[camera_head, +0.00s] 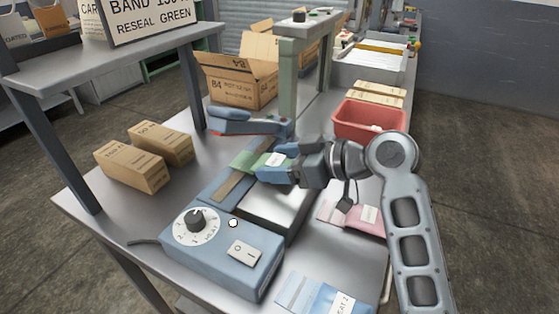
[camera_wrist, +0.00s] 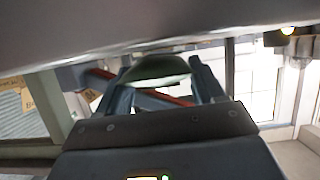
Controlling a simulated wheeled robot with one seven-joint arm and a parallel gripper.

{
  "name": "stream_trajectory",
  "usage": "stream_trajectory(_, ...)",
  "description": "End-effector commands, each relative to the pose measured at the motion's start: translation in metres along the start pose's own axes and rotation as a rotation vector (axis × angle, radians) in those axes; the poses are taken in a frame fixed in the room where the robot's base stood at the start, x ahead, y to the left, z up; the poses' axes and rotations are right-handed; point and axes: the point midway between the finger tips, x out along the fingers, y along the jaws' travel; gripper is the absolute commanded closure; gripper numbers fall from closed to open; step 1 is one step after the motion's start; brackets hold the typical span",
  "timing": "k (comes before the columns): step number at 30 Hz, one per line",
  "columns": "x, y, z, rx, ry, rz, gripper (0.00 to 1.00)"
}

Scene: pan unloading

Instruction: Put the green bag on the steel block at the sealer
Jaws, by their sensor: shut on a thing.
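The green bag (camera_head: 248,159) is a flat pouch with a pale label, in the head view at the far end of the sealer bed. My gripper (camera_head: 272,167) is shut on its right part. In the wrist view the green bag (camera_wrist: 155,68) shows between the two fingers (camera_wrist: 160,88). The blue sealer (camera_head: 262,262) has a dial and a switch at its near end. Its upper jaw (camera_head: 240,122) is raised behind the bag. The steel block (camera_head: 262,208) lies along the sealer's right side, nearer than the bag. Whether the bag touches the bed or block is unclear.
A pink bag (camera_head: 368,222) and a blue bag (camera_head: 310,294) lie right of the sealer. A red bin (camera_head: 368,117) stands behind my arm. Two small cartons (camera_head: 131,167) stand at left, an open box (camera_head: 235,88) behind. A post (camera_head: 288,80) rises beyond the jaw.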

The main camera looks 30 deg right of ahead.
Motion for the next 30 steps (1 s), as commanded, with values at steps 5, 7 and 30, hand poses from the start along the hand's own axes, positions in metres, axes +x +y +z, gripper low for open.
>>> stream_trajectory(5,0.002,0.000,0.006,0.001,0.000,0.000,0.71)
stream_trajectory(7,0.003,0.000,0.008,0.001,0.000,0.000,0.71)
stream_trajectory(30,-0.007,0.001,-0.002,0.000,0.001,0.003,0.07)
